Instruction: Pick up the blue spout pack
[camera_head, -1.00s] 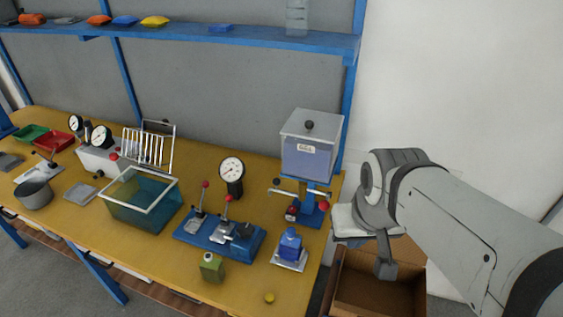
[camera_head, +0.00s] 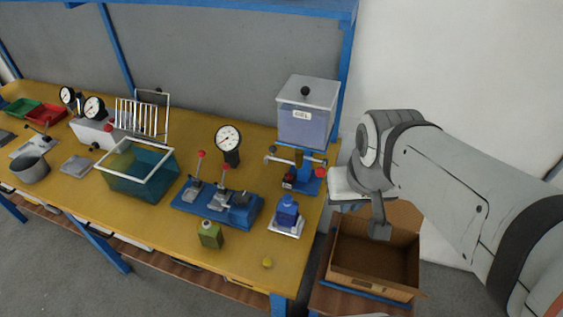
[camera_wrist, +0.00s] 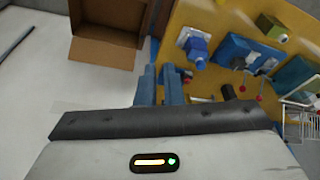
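The blue spout pack (camera_head: 287,211) stands upright on a small pale square plate (camera_head: 287,229) near the right end of the yellow bench. In the wrist view the pack (camera_wrist: 199,49) shows right of the middle, in the upper part. My gripper (camera_head: 380,226) points down to the right of the bench, above the cardboard box side and well apart from the pack.
A blue lever press (camera_head: 218,206) and a green bottle (camera_head: 210,234) stand left of the pack. A hopper (camera_head: 307,112) rises behind it. An open cardboard box (camera_head: 373,262) stands right of the bench.

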